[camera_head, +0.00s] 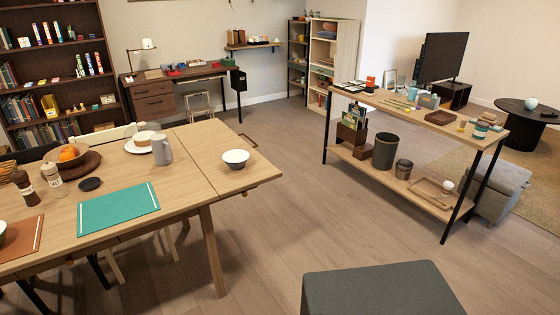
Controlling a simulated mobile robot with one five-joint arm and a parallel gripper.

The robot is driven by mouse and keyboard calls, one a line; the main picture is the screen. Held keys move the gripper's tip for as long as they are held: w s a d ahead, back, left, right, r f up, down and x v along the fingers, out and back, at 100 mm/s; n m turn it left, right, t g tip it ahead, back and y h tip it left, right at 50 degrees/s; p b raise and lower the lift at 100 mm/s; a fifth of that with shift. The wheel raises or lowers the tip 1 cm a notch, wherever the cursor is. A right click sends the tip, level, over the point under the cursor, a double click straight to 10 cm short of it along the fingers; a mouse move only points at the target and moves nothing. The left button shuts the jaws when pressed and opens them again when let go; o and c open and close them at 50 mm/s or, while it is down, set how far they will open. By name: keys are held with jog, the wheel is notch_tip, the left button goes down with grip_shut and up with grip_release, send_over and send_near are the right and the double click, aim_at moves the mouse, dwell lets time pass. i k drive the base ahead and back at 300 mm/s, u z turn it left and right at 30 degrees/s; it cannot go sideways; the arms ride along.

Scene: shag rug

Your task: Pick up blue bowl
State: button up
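A small bowl (236,158) stands upright near the right end of the wooden dining table (200,160). Its inside and rim look white and its outer wall looks dark; at this size I cannot be sure that it is blue. Part of another bowl (2,231) is cut off by the left edge of the view, beside an orange-brown placemat (20,238). My gripper is not in view.
A high side table (465,133) with lower shelf stands right. Bare wooden floor (270,210) lies between the tables.

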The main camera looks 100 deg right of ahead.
aim_at(236, 159)
jog(key=k, duration=1.2)
jog(key=z, duration=1.05)
jog(key=i, duration=0.85)
